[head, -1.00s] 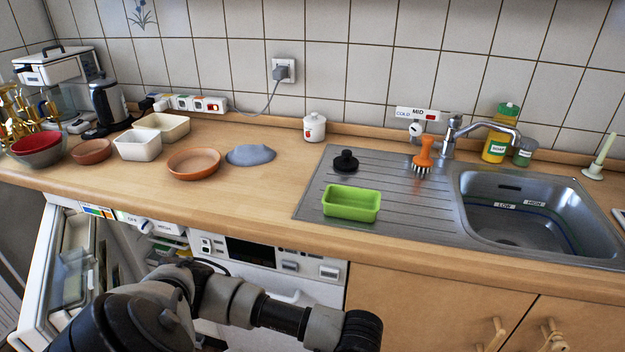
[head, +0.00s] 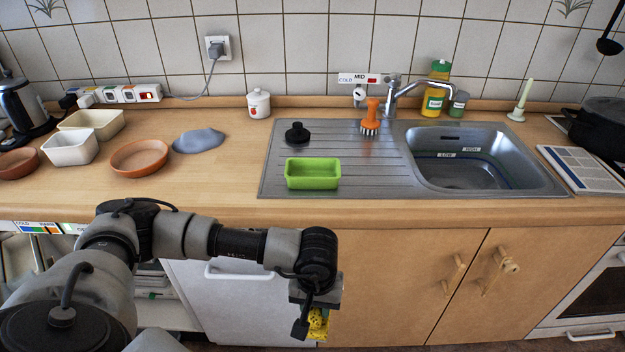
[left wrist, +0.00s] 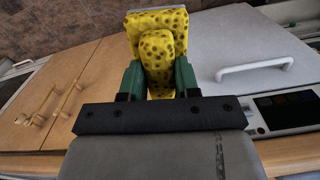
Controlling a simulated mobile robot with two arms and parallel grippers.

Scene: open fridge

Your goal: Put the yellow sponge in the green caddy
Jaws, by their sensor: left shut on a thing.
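The yellow sponge (head: 318,323) with dark spots is held in my left gripper (head: 316,308), low in front of the cupboard doors and below the counter edge. In the left wrist view the sponge (left wrist: 158,32) sits between the green fingers of the gripper (left wrist: 158,80), which is shut on it. The green caddy (head: 313,174) stands upright on the steel drainboard, above and behind the gripper in the head view. The caddy looks empty. My right gripper is not in view.
On the drainboard (head: 285,190) are a black stopper (head: 297,132) and an orange brush (head: 371,118) behind the caddy. The sink (head: 470,165) is to the right. A terracotta dish (head: 139,158) and a grey-blue cloth (head: 198,141) lie left. The counter's front edge lies between gripper and caddy.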

